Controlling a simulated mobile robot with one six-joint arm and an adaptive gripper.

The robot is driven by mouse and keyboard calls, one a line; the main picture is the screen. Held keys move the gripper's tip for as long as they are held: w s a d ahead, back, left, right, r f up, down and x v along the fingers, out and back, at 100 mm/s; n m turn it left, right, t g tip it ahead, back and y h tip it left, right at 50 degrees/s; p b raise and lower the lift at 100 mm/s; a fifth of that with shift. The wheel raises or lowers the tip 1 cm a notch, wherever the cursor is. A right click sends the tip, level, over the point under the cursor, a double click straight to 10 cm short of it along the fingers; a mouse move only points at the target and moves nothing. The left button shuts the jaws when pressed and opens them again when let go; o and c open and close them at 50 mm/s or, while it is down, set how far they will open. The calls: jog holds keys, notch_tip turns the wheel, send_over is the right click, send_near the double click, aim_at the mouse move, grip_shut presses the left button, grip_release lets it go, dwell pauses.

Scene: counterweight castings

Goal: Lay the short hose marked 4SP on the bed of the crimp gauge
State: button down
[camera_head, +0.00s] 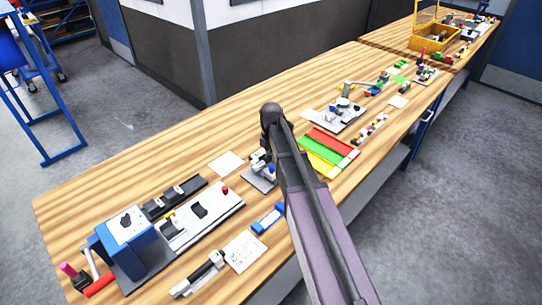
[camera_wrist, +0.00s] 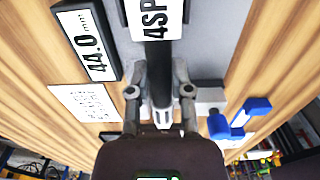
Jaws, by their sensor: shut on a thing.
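The short hose (camera_wrist: 159,72) is black with a white 4SP label and a silver end, in the wrist view. My gripper (camera_wrist: 160,80) is shut on it, one finger on each side. Under the hose is a grey plate (camera_wrist: 208,55), with a dark block reading 44.0 mm (camera_wrist: 88,40) to its left; this looks like the crimp gauge. In the head view my gripper (camera_head: 262,158) is over a small grey plate (camera_head: 257,183) and hides most of what is there. I cannot tell whether the hose touches the bed.
A blue part (camera_wrist: 241,117) lies right of the gripper in the wrist view, a printed sheet (camera_wrist: 84,103) left. In the head view, a blue machine (camera_head: 125,240) stands at the near left and red, green and yellow strips (camera_head: 325,153) lie to the right. The bench's back left is clear.

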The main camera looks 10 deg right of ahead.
jog(key=shift+f+b, duration=0.4)
jog(key=shift+f, duration=0.05)
jog(key=shift+c, duration=2.3)
grip_release()
jog(key=shift+r, duration=0.1)
jog(key=shift+r+p, duration=3.45)
jog(key=shift+p, duration=0.05)
jog(key=shift+s, duration=0.15)
